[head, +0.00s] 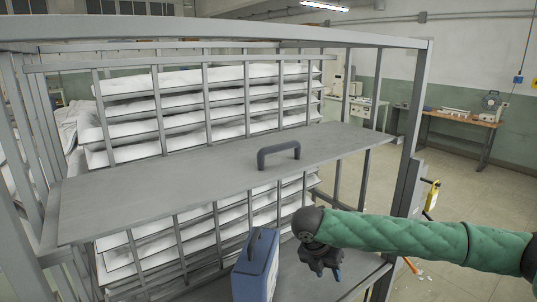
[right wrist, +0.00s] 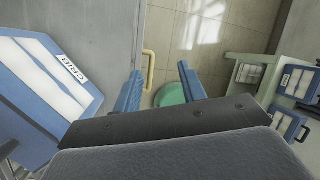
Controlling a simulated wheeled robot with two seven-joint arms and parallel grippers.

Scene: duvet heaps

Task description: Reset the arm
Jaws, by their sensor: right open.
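My right arm comes in from the right in the head view, in a green padded sleeve. Its gripper (head: 325,272) points down beside a blue case (head: 256,266) and is apart from it. In the right wrist view the two blue fingers (right wrist: 160,88) stand apart with nothing held between them. Floor and part of a round green thing (right wrist: 171,95) show beyond the gap. My left gripper is not in view.
A grey metal rack frame (head: 420,125) surrounds stacked white duvets (head: 180,105). A grey shelf panel (head: 180,185) with a dark handle (head: 279,153) crosses the middle. A wooden bench (head: 465,121) stands at the back right, with open floor before it.

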